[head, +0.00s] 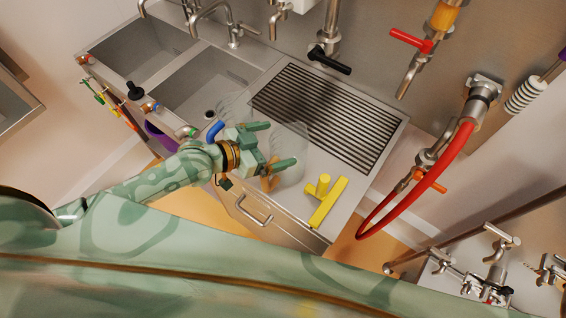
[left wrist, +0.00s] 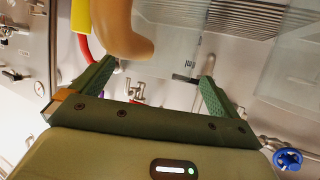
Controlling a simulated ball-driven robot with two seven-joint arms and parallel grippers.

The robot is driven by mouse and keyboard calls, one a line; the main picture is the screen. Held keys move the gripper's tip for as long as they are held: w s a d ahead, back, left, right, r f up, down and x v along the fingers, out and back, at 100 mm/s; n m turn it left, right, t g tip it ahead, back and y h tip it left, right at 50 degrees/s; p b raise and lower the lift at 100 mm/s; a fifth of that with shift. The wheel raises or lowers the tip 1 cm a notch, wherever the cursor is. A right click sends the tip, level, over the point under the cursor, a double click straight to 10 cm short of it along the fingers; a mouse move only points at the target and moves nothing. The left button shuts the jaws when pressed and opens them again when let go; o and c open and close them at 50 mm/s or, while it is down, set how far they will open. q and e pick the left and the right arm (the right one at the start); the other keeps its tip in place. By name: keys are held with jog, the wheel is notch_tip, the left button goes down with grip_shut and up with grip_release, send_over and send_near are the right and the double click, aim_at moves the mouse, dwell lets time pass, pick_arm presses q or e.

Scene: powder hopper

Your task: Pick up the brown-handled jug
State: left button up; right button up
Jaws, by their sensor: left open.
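The brown-handled jug is clear and hard to make out on the steel counter. Its brown handle (head: 270,182) shows just below my left gripper in the head view. In the left wrist view the handle (left wrist: 122,30) is large at the upper left, near the left fingertip, with the clear body (left wrist: 165,42) to its right. My left gripper (head: 281,143) is open, its fingers spread over the jug's area; it also shows in the left wrist view (left wrist: 158,70). I cannot tell whether a finger touches the jug. My right gripper is out of view.
A second clear jug with a blue handle (head: 215,130) stands close on the left of my gripper. A yellow T-shaped tool (head: 328,202) lies to the right. Behind are a ribbed drainboard (head: 330,108) and sink basins (head: 205,85). A red hose (head: 440,170) hangs at right.

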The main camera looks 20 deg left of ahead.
pick_arm(q)
jog(key=x, duration=0.4)
jog(key=shift+w+d, duration=0.15)
jog(key=shift+d, duration=0.3)
jog(key=shift+a, duration=0.15)
jog(key=c, duration=1.2)
jog(key=shift+r, duration=0.1)
jog(key=shift+c, duration=0.2)
